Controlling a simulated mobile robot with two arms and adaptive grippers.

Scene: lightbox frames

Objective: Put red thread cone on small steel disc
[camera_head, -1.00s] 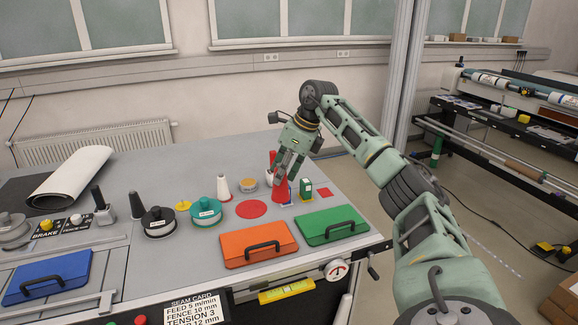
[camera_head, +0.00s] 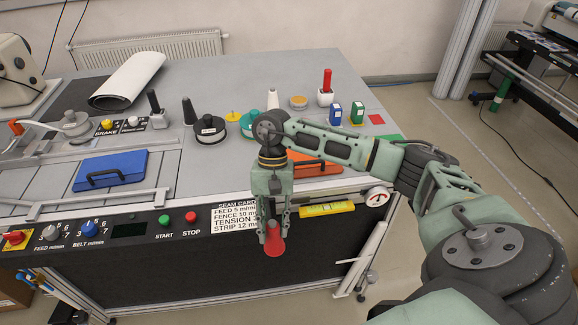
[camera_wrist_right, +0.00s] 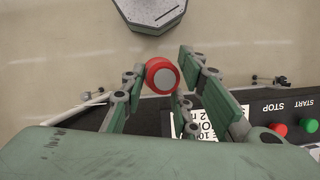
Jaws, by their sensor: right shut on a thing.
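The red thread cone (camera_head: 273,243) hangs in my right gripper (camera_head: 272,228), in front of the table's front edge. In the right wrist view the cone (camera_wrist_right: 160,76) shows end-on, a red ring with a grey centre, between the fingers. I cannot clearly pick out a small steel disc. A round grey metal piece (camera_head: 76,127) with a knob sits at the left of the table. My left gripper is not in view.
The grey table (camera_head: 255,75) holds a black-topped spool (camera_head: 209,130), a blue case (camera_head: 111,169) and an orange case (camera_head: 316,166), partly hidden by my right arm. Control knobs and buttons (camera_head: 191,217) line the front panel. A white roll (camera_head: 128,78) lies at the back left.

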